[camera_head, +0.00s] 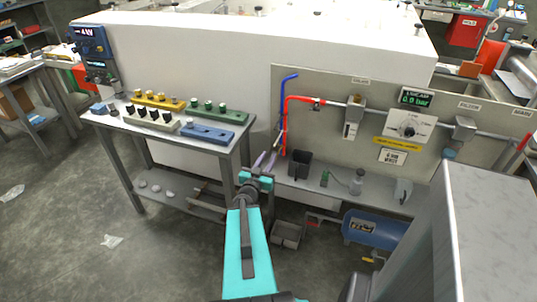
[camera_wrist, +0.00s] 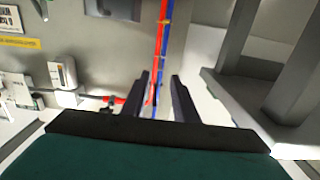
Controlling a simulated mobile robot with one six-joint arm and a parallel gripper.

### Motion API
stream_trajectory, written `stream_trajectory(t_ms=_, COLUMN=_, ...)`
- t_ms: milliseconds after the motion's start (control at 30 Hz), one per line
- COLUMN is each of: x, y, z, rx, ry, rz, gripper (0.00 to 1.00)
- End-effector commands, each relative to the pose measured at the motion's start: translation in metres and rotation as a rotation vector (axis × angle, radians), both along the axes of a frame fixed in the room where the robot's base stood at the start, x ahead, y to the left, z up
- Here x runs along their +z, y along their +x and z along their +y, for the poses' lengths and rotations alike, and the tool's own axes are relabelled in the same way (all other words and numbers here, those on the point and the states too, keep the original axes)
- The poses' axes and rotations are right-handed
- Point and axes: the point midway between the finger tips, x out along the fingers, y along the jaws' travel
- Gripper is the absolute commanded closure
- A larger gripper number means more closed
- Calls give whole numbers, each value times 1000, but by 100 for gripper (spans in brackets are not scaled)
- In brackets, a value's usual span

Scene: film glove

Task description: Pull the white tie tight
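My gripper (camera_head: 266,159) reaches toward the lower ends of the hoses at the left edge of the wall panel. In the wrist view its two dark fingers (camera_wrist: 160,76) stand apart. A red hose (camera_wrist: 160,42) and a blue hose (camera_wrist: 168,40) run side by side and show in the gap between the fingers. I cannot tell whether the fingers touch them. In the head view the red hose (camera_head: 286,125) bends onto the panel and the blue hose (camera_head: 284,80) ends above it.
A bench (camera_head: 236,141) with colored blocks stands left of my gripper. The grey panel (camera_head: 350,82) carries a pipe and a gauge reading 0.0 bar. A dark cup (camera_head: 300,163) stands on the shelf below. A blue tank (camera_head: 372,230) lies underneath. Grey cabinet at right (camera_head: 500,215).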

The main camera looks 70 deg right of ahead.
Motion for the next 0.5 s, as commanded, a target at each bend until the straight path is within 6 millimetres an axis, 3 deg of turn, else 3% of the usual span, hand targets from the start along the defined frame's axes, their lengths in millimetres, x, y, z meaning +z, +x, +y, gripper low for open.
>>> stream_trajectory(t_ms=500, x=2, y=-1, z=27, rx=1, ry=1, rz=0, gripper=73)
